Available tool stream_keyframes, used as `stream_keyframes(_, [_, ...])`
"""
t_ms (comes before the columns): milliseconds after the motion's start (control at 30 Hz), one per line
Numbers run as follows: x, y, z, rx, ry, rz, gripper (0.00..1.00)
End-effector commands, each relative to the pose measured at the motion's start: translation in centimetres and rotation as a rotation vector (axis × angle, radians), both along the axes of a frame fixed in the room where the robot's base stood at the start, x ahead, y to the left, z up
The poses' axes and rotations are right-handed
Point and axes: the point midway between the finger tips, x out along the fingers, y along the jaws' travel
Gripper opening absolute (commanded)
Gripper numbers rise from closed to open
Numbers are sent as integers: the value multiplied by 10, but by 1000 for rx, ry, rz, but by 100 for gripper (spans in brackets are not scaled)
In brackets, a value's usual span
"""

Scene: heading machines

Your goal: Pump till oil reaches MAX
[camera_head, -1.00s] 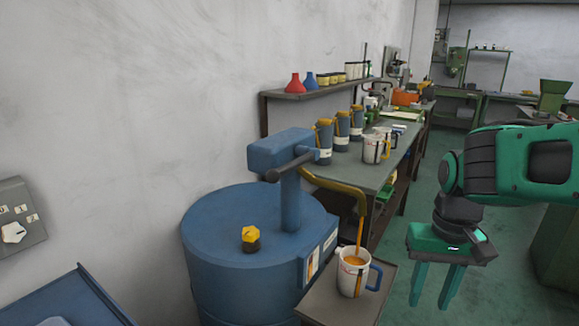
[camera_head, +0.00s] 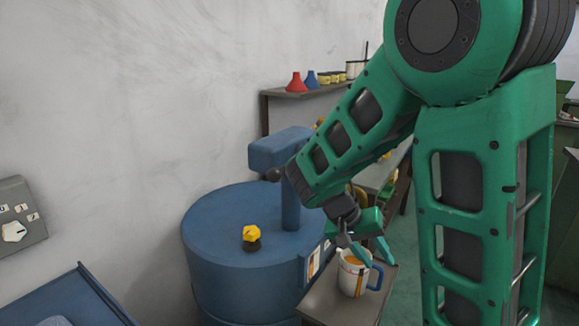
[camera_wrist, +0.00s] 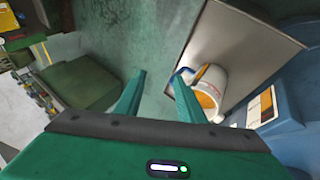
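The spout is mostly hidden, and the MAX mark is not readable.
A yellow knob (camera_head: 251,236) sits on the drum lid. A shelf (camera_head: 290,97) with red and blue funnels and tins is on the wall behind. The workbench is mostly hidden by my arm. A blue tray edge (camera_head: 100,290) is at lower left.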

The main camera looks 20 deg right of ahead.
Motion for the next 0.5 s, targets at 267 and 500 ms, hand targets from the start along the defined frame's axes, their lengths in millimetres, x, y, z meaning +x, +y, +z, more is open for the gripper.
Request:
stream_keyframes(267, [52, 37, 31, -275, -159, 66, 36])
stream_keyframes(500, [88, 91, 80, -482, -383, 148, 36])
